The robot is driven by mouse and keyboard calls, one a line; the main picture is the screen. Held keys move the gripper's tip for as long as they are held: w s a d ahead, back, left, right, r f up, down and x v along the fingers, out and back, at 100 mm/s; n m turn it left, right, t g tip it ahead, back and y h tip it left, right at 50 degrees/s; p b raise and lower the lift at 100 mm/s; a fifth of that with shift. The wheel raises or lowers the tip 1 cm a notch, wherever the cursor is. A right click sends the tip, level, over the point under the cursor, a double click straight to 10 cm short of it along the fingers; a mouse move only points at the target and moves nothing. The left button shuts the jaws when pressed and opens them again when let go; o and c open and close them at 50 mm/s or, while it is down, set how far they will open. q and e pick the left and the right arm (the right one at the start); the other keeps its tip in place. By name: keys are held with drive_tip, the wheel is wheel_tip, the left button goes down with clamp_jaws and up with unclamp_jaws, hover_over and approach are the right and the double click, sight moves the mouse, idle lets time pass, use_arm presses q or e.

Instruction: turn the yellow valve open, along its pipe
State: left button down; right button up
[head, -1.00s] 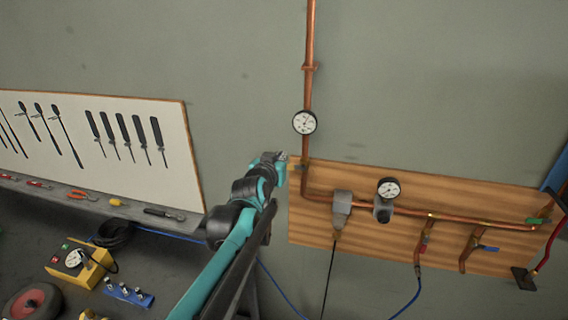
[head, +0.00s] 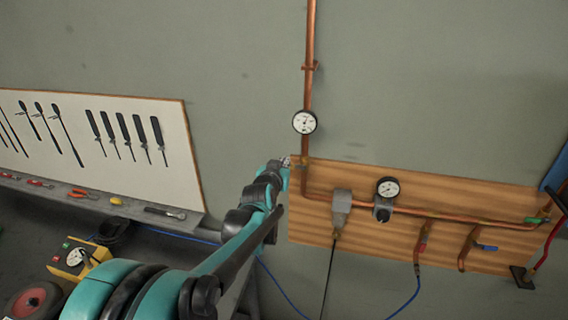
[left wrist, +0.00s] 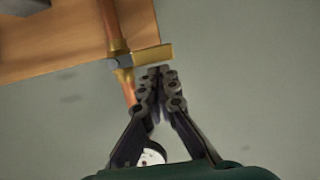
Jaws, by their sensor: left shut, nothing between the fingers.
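The yellow valve handle (left wrist: 150,54) shows in the left wrist view as a short bar lying across the copper pipe (left wrist: 112,25), sticking out to the right of it. In the head view the valve (head: 304,161) is small, on the vertical pipe near the board's upper left corner. My left gripper (left wrist: 159,70) is shut and empty, its fingertips close beside the handle's free end; I cannot tell whether they touch. In the head view the left gripper (head: 288,160) is just left of the valve. My right gripper is not in view.
A gauge (head: 304,122) sits on the pipe above the valve; it shows partly behind my fingers in the wrist view (left wrist: 152,156). The wooden board (head: 420,190) carries more pipes, a second gauge (head: 387,188), a red valve and a blue valve (head: 487,248). A tool bench lies left.

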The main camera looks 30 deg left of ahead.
use_arm(q)
drive_tip(key=shift+a+f+n+h+b, duration=0.15)
drive_tip(key=shift+f+n+h+b, duration=0.2)
drive_tip(key=shift+n+b, duration=0.15)
wheel_tip(320, 180, down, 8)
drive_tip(key=d+n+t+h+b, duration=0.2)
drive_tip(key=n+t+h+b, duration=0.1)
drive_tip(key=n+b, duration=0.9)
drive_tip(key=shift+w+d+n, duration=0.3)
drive_tip(key=shift+n, duration=0.3)
drive_tip(key=shift+d, duration=0.15)
idle(0.3)
